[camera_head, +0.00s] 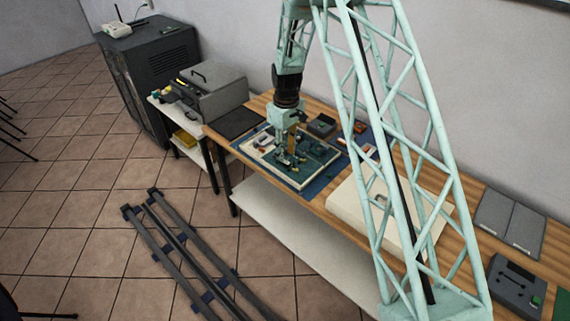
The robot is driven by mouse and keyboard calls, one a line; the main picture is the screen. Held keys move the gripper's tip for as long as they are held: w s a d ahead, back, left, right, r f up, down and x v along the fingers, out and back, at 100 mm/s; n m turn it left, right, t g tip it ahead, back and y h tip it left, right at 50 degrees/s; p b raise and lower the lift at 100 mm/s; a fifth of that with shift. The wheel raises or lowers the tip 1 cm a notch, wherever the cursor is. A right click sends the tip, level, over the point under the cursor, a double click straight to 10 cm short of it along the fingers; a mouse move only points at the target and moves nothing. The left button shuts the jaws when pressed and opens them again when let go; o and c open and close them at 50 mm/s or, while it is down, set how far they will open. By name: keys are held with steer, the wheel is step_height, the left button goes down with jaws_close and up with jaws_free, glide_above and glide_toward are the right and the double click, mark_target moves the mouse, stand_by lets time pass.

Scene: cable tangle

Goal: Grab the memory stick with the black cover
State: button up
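My gripper (287,157) points down over a white-rimmed tray (294,184) on the wooden workbench. Its fingers are small and blend with the teal parts below, so I cannot tell whether they are open or hold anything, or whether they touch the parts. The tray holds a dark teal board (318,156) with several small items, too small to identify. I cannot make out a memory stick with a black cover in this view. My gripper and wrist hide part of the tray.
The tray lies on a blue mat (322,182). A dark box (322,125) stands behind it, and a black pad (236,123) lies to its left. A large cream case (345,205) is to the right, partly behind my lattice structure. A grey case (213,92) stands further left.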

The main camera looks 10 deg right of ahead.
mark_target(286, 162)
steer(key=shift+f, duration=2.35)
steer(key=c, duration=0.9)
